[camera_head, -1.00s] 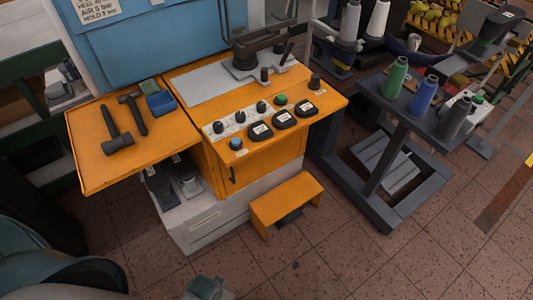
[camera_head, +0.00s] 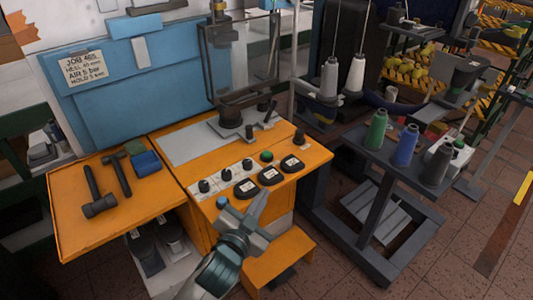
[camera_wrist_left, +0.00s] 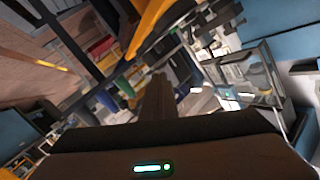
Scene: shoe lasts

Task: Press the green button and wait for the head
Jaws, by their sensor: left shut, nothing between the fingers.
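I cannot make out the green button in the left wrist view. My right gripper is not in view.
A blue button (camera_head: 222,202) and several black knobs (camera_head: 226,174) are close to the gripper. Hammers (camera_head: 95,190) lie on the orange side table (camera_head: 70,225). An orange step (camera_head: 290,255) is below. A rack with thread spools (camera_head: 405,145) stands at right.

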